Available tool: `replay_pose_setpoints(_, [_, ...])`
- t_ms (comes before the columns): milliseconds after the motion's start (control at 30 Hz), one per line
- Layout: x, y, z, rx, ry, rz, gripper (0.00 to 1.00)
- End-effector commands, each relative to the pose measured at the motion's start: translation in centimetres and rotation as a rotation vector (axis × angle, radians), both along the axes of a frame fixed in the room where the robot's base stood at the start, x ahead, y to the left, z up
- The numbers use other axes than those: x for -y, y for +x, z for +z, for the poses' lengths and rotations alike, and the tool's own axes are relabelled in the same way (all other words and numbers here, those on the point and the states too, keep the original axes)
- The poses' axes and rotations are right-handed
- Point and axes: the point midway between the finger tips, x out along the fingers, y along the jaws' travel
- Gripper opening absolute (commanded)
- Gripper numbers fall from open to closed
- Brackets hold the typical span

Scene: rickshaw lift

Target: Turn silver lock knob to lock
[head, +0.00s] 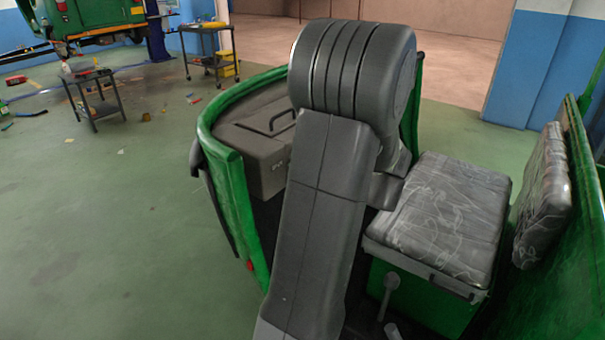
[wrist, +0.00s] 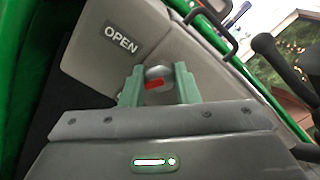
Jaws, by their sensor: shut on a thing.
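The silver lock knob (wrist: 157,73) is at the centre of the wrist view, on a grey panel (wrist: 82,60). A red mark shows on the knob. My gripper (wrist: 158,79) has its two pale green fingers on either side of the knob and is shut on it. A label reading "OPEN" (wrist: 123,38) is on the panel to the upper left of the knob. In the head view my arm hides the gripper and the knob.
In the head view, a green vehicle body (head: 236,190) surrounds my arm. Inside it are a grey box with a handle (head: 262,170) and a plastic-wrapped seat (head: 440,215). Black carts (head: 100,98) stand farther left. Green floor (head: 110,230) is open at left.

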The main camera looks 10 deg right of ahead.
Motion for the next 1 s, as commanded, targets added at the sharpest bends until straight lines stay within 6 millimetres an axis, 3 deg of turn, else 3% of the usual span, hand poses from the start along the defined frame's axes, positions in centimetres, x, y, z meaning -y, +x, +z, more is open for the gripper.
replay_pose_setpoints(33, [-0.01, -0.02, -0.70, 0.034, -0.034, 0.000, 0.05])
replay_pose_setpoints(500, [-0.02, -0.03, -0.52, 0.296, -0.299, -0.001, 0.05])
replay_pose_setpoints(1000, [-0.01, -0.04, -0.15, 0.393, -0.399, 0.001, 0.05])
